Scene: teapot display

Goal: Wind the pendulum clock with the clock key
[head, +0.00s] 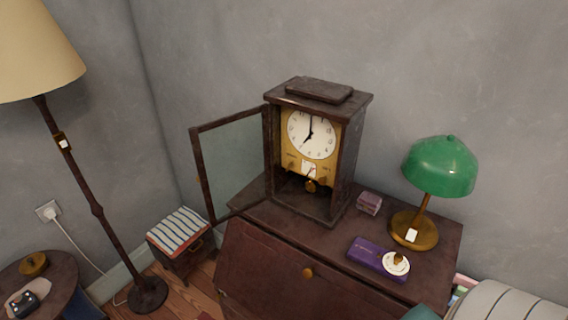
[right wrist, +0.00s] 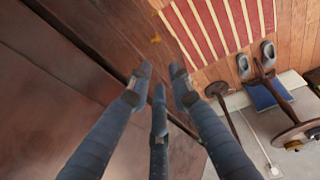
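The pendulum clock (head: 357,150) stands upright on the dark wooden cabinet in the head view. Its glass door (head: 232,165) is swung open to the left, baring the white dial (head: 311,134) and the brass pendulum bob (head: 310,186). A small brass piece (head: 398,257) sits with a white disc at the end of a purple box (head: 368,250); I cannot tell whether it is the clock key. My right gripper (right wrist: 158,88) shows only in the right wrist view, its fingers spread and empty, with brown wood behind them. My left gripper is in neither view.
A green-shaded lamp (head: 440,166) and a small pink box (head: 369,203) stand on the cabinet (head: 290,262), right of the clock. A striped-topped stool (head: 179,231) and a floor lamp (head: 96,209) are at left. A red-and-cream striped rug (right wrist: 222,25) lies on the floor.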

